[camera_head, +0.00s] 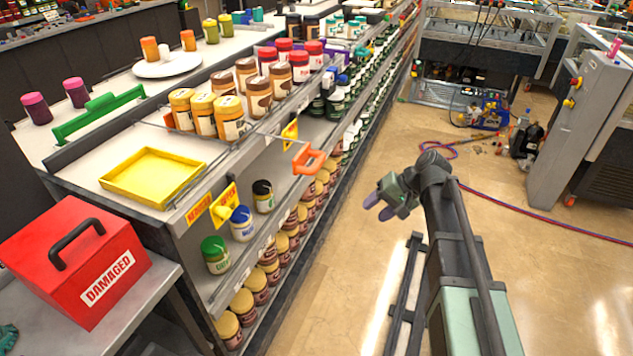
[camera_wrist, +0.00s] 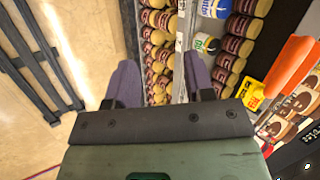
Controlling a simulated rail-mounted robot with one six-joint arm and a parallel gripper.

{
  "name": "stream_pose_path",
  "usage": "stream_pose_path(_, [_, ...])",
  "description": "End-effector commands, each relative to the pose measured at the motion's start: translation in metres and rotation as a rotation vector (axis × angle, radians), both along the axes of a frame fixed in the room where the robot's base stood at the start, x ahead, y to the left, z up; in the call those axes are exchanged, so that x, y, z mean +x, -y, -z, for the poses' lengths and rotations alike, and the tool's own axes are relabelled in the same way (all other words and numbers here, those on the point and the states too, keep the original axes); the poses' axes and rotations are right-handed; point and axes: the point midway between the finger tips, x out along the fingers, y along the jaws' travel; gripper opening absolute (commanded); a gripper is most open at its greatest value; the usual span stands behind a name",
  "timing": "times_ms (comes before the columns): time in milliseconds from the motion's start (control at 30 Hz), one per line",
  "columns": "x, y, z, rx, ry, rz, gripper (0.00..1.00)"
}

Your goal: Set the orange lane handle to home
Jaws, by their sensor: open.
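The orange lane handle (camera_head: 308,160) sticks out from the front of the shelf unit, at the edge of the top shelf. It also shows in the wrist view (camera_wrist: 291,66) at the right, beside my gripper and apart from it. My gripper (camera_head: 376,207) is out over the aisle, to the right of the handle and a little lower in the head view. In the wrist view its two purple fingers (camera_wrist: 160,80) are apart, with nothing held between them. They point toward the shelf front with its rows of jars.
The shelf unit (camera_head: 190,235) carries several jars, a yellow tray (camera_head: 153,177) and a green handle (camera_head: 98,113). A red box marked DAMAGED (camera_head: 75,262) stands at the lower left.

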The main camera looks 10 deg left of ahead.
Motion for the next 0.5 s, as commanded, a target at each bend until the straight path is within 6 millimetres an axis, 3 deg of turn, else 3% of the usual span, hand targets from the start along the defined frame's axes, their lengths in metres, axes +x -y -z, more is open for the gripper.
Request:
stream_pose_path(33, [0.041, -0.019, 0.001, 0.143, -0.018, -0.009, 0.48])
stream_pose_path(100, [0.072, -0.043, -0.026, 0.359, -0.043, -0.024, 0.48])
stream_pose_path(167, [0.089, -0.054, -0.052, 0.510, -0.061, -0.036, 0.48])
stream_pose_path(200, [0.094, -0.058, -0.066, 0.584, -0.068, -0.044, 0.48])
stream_pose_path(300, [0.093, -0.062, -0.084, 0.684, -0.081, -0.057, 0.48])
stream_pose_path(500, [0.088, -0.068, -0.084, 0.695, -0.087, -0.060, 0.48])
